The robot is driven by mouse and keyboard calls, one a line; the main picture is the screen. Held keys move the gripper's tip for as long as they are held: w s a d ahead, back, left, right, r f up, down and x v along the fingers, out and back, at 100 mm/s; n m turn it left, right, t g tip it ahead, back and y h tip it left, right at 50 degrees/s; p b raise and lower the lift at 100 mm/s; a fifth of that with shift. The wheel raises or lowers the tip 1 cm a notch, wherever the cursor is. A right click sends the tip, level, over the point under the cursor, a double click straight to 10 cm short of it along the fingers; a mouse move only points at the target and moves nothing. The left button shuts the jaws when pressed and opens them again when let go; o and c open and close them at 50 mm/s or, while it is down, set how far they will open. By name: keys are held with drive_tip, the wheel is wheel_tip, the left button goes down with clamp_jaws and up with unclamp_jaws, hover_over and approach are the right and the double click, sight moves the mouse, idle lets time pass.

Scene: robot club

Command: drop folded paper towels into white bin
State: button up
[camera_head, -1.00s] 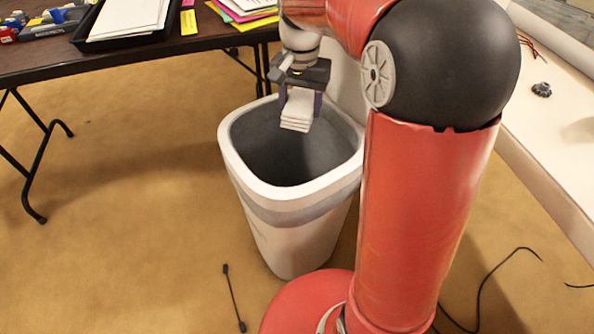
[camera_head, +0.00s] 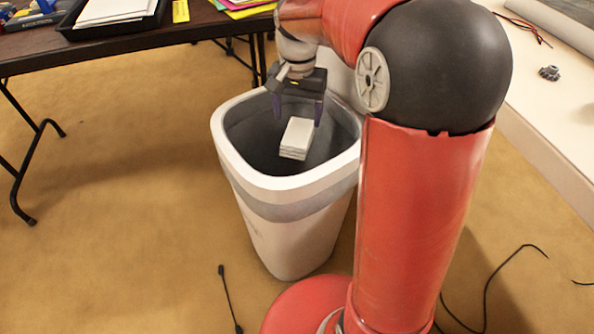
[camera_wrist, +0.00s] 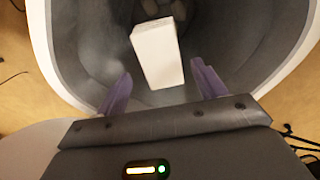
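The folded paper towels (camera_head: 297,138) are a small white stack inside the mouth of the white bin (camera_head: 228,165), below my gripper (camera_head: 297,112). They also show in the wrist view (camera_wrist: 158,53), beyond the fingertips and clear of them, against the grey inside of the bin. My gripper (camera_wrist: 160,88) is open, with its two purple fingers spread apart and nothing between them. It is over the bin opening. The bin stands upright on the floor. The bottom of its inside is not clearly visible in the head view.
A dark table (camera_head: 120,47) with a black paper tray (camera_head: 117,28) and coloured papers (camera_head: 245,8) stands at the back left. A pale counter (camera_head: 560,110) runs along the right. A black cable (camera_head: 230,300) lies on the floor before the bin.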

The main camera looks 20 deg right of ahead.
drive_tip(key=shift+o, duration=0.9)
wheel_tip(320, 180, up, 8)
drive_tip(key=p, duration=0.1)
drive_tip(key=s+f+n+t, duration=0.2)
drive_tip(key=s+n, duration=0.1)
drive_tip(key=s, duration=0.8)
drive_tip(key=s+f+n+t, duration=0.2)
drive_tip(key=s+n+t, duration=0.1)
drive_tip(key=s, duration=0.8)
drive_tip(key=shift+t, duration=0.3)
drive_tip(key=shift+r, duration=0.1)
idle(0.4)
